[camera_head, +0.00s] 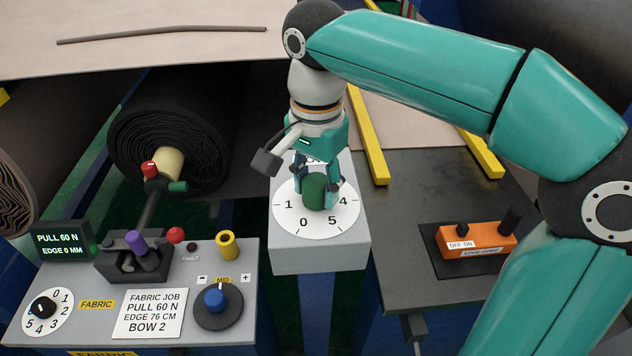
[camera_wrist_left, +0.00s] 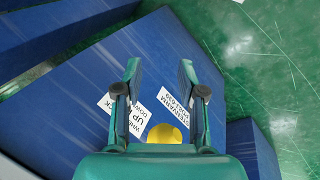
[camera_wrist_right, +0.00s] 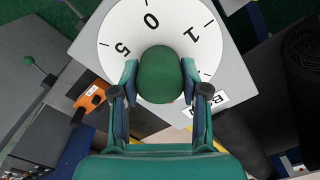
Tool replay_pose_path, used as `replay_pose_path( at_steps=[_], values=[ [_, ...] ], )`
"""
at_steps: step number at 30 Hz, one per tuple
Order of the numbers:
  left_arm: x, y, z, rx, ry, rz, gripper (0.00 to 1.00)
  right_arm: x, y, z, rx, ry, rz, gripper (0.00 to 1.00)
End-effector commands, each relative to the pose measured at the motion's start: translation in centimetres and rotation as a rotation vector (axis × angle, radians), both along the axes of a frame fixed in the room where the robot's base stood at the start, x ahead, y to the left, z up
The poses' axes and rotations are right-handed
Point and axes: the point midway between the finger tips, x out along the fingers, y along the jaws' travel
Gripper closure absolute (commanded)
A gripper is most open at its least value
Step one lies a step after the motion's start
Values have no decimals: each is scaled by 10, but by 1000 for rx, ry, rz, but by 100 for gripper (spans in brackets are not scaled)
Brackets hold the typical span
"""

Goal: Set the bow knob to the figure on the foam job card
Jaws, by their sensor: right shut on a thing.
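The green knob (camera_head: 314,191) stands on a white numbered dial (camera_head: 284,218) on a grey box. My right gripper (camera_head: 318,186) is shut on this knob from above; the right wrist view shows a finger on either side of the green knob (camera_wrist_right: 160,75). Figures 0, 1, 4 and 5 show on the dial; others are hidden. I cannot make out a pointer on the knob. A label beside the dial (camera_wrist_right: 208,104) starts with B and is partly covered. A fabric job card (camera_head: 149,313) reads BOW 2; no foam card shows. My left gripper (camera_wrist_left: 162,80) is open and empty.
A control panel at lower left carries a black fabric knob (camera_head: 43,307), a blue knob (camera_head: 215,299), a yellow cup-like part (camera_head: 227,245) and levers. An orange switch box (camera_head: 478,244) sits on the right-hand table. A black roll (camera_head: 150,130) lies behind.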

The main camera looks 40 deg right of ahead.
Motion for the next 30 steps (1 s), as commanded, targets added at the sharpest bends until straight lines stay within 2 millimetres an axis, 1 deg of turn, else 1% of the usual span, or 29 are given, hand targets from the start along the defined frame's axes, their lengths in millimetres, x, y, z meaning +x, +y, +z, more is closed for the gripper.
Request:
replay_pose_path(
  at_steps=[8, 30],
  values=[
    [0, 0, 9, 0, 0, 0, 60, 1, 0, 2, 1, -2, 148, 90],
    [0, 0, 33, 0, 0, 0, 60, 2, 1, 2, 0, -4, 806, 90]
  ],
)
